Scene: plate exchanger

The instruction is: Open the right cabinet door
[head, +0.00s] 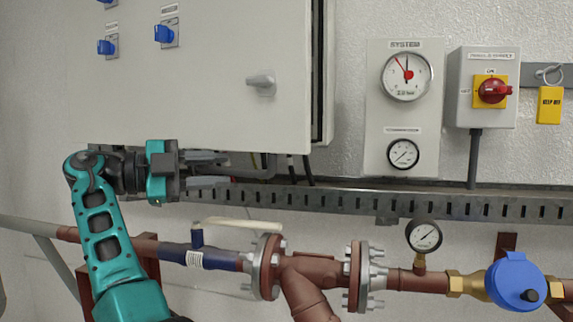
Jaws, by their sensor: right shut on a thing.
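The cabinet door (210,55) is a large pale grey panel at the upper left, with a grey handle (262,84) near its right edge. A dark gap shows between the door's right edge and the cabinet frame (328,70), so the door looks slightly ajar.
A slotted metal cable tray (400,202) runs below the cabinet. Under it are pipes with a flange (268,266), a white lever (235,226) and a gauge (424,236). A gauge panel (401,125) and a red switch box (490,90) are on the right wall.

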